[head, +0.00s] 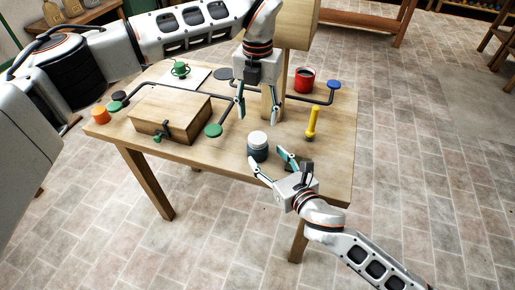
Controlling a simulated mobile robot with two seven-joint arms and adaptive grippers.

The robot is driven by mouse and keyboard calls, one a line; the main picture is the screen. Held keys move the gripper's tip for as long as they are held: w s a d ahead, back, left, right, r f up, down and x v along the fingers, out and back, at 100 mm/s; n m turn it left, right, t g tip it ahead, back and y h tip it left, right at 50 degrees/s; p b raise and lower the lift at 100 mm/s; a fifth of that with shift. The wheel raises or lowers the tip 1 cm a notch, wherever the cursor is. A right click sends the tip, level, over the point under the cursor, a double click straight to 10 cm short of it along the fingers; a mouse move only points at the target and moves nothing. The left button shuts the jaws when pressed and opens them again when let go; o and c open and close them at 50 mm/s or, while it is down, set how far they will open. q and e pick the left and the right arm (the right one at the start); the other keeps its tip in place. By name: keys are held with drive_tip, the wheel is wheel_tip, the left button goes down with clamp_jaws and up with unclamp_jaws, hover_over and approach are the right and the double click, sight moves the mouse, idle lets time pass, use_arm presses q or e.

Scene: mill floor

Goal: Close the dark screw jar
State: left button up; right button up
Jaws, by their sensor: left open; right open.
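The dark jar (258,153) stands upright on the table, right of the middle near the front edge. A white lid (257,138) sits on its top; I cannot tell whether it is screwed down. My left gripper (241,116) points down, open and empty, above and behind the jar, a little to its left. My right gripper (268,165) is open at the front right of the jar, with its fingers spread towards it. One right finger is close to the jar's lower front; I cannot tell whether it touches.
The wooden table (330,165) also bears a wooden box (172,115), a red mug (304,80), a yellow-handled tool (313,122), an orange piece (100,114), a green object (180,69) on a white plate and dark bent rods with coloured discs. A wooden post stands behind my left gripper.

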sight(259, 137)
drive_tip(key=shift+x, duration=3.05)
clamp_jaws()
use_arm(q)
drive_tip(key=n, duration=0.6)
drive_tip(key=shift+d+n, duration=0.1)
drive_tip(key=shift+n, duration=0.2)
drive_tip(key=n, duration=0.5)
drive_tip(key=shift+w, duration=0.1)
drive_tip(key=n, duration=1.1)
drive_tip(key=shift+w+d, duration=0.1)
drive_tip(key=shift+f, duration=4)
